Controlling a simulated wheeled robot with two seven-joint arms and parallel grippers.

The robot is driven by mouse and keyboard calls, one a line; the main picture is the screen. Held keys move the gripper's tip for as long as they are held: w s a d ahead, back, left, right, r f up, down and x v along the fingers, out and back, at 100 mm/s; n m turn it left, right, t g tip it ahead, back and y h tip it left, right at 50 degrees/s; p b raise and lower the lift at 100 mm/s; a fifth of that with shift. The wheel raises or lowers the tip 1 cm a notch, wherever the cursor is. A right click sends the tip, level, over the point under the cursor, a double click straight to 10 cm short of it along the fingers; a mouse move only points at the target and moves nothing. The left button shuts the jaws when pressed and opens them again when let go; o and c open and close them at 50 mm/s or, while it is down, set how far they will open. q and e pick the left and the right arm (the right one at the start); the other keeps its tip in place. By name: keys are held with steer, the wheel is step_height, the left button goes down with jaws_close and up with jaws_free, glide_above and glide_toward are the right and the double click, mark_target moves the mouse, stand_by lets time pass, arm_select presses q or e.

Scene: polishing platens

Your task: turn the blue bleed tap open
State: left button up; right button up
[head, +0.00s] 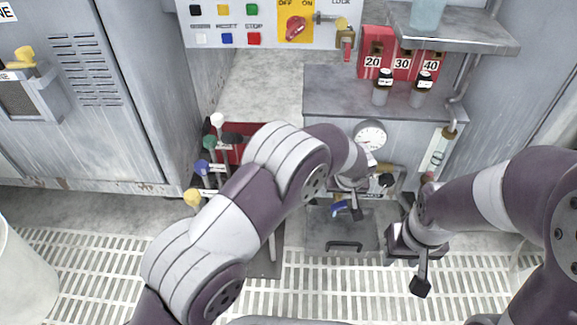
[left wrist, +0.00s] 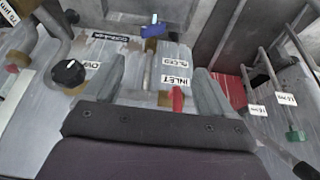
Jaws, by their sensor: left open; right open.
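The blue bleed tap (head: 340,208) is low on the front of the grey cabinet, right by my left gripper (head: 352,197). In the left wrist view the blue tap handle (left wrist: 153,31) lies sideways, beyond the fingertips of my left gripper (left wrist: 160,68). That gripper is open, and its fingers stand either side of the pipe and the BLEED label (left wrist: 168,62). I see no contact with the tap. My right gripper (head: 413,265) is open and empty, lower and to the right, above the floor grating.
A red INLET handle (left wrist: 177,98) sits close between the left fingers. A black knob (left wrist: 69,72) is on the left in the wrist view. Several coloured levers (head: 203,168) stand left of my left arm. A gauge (head: 370,134) and a sight tube (head: 437,152) are on the cabinet.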

arm_select(q)
steer(key=s+a+r+p, duration=0.2)
steer(key=a+r+p, duration=0.1)
steer(key=a+r, duration=0.3)
steer(key=s+a+r+g+p, duration=0.1)
steer(key=s+a+r+p, duration=0.2)
steer(key=a+r, duration=0.3)
steer(key=a, duration=0.3)
steer(key=shift+s+r+g, duration=0.3)
steer(key=shift+s+r, duration=0.05)
steer(key=shift+r, duration=0.05)
steer(key=shift+a, duration=0.1)
